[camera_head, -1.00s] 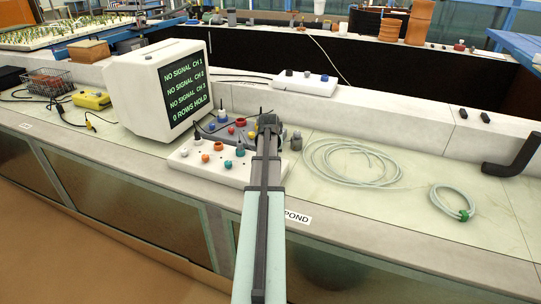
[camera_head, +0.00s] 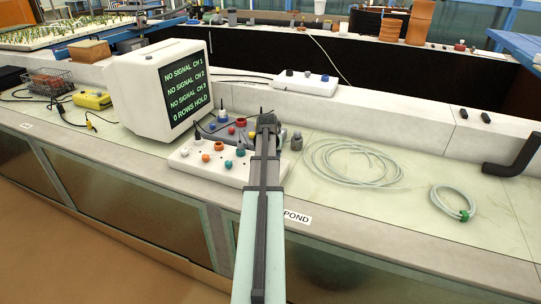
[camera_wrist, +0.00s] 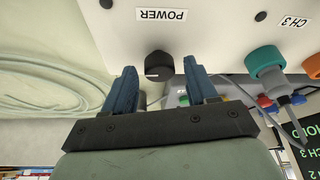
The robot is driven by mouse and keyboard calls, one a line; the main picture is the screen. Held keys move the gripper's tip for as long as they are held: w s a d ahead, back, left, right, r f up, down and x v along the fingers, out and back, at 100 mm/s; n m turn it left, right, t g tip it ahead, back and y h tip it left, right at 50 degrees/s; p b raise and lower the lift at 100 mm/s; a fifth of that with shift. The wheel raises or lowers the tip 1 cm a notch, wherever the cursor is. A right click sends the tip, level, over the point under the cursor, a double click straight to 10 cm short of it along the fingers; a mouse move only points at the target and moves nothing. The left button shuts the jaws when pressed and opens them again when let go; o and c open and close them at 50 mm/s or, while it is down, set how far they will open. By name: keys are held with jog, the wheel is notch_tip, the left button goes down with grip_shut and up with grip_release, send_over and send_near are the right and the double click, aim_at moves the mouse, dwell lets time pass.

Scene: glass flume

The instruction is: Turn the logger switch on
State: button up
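The logger is a white box (camera_head: 205,168) with coloured knobs on its top, on the bench in front of the monitor. In the wrist view its white panel (camera_wrist: 215,35) shows upside down, with the label "POWER" (camera_wrist: 161,15) and a black round switch knob (camera_wrist: 157,60) beside it. My gripper (camera_wrist: 160,67) is open, its two blue fingers apart, with the knob in view between their tips. I cannot tell whether the fingers touch it. In the head view my gripper (camera_head: 268,122) is over the box's right end, and my arm hides the switch.
The monitor (camera_head: 188,85) reads "NO SIGNAL" for several channels and "0 ROWS HOLD". A teal knob (camera_wrist: 265,62) marked CH 3 sits beside the power knob. A grey unit (camera_head: 222,125) stands behind the box. Coiled tubing (camera_head: 350,165) lies to the right.

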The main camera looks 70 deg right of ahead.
jog(key=v, duration=1.3)
jog(key=shift+a+r, duration=0.2)
jog(key=shift+r, duration=0.1)
dwell(0.5)
